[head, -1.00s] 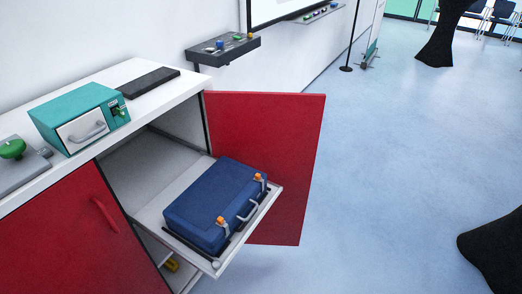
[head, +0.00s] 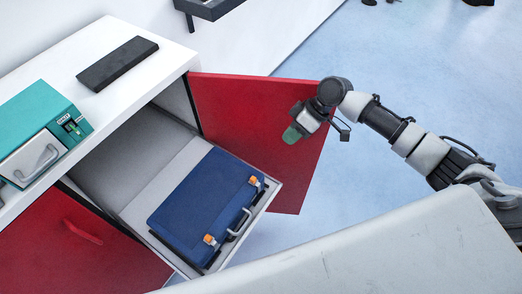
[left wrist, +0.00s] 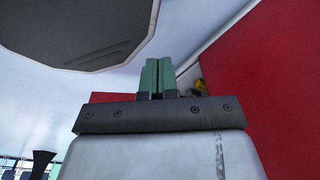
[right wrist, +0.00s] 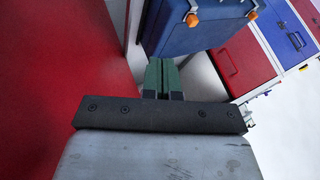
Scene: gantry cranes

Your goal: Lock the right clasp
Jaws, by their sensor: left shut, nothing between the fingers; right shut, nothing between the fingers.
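A blue case (head: 195,205) lies closed on a pulled-out shelf (head: 265,205) of the cabinet. Its front edge has a grey handle (head: 240,222) and two orange-tipped clasps. The right clasp (head: 255,182) is the farther one; the left clasp (head: 210,240) is the nearer. I cannot tell whether either is locked. Both clasps also show in the right wrist view, on the case (right wrist: 185,40). My right gripper (head: 292,135) is shut and empty, above and to the right of the case, apart from it. My left gripper (left wrist: 160,75) is shut and empty, seen only in its wrist view.
The open red door (head: 262,120) stands behind the case and close to my right gripper. The white countertop (head: 150,80) holds a teal box (head: 50,110) and a dark flat block (head: 117,63). A dark wall shelf (head: 208,8) is above.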

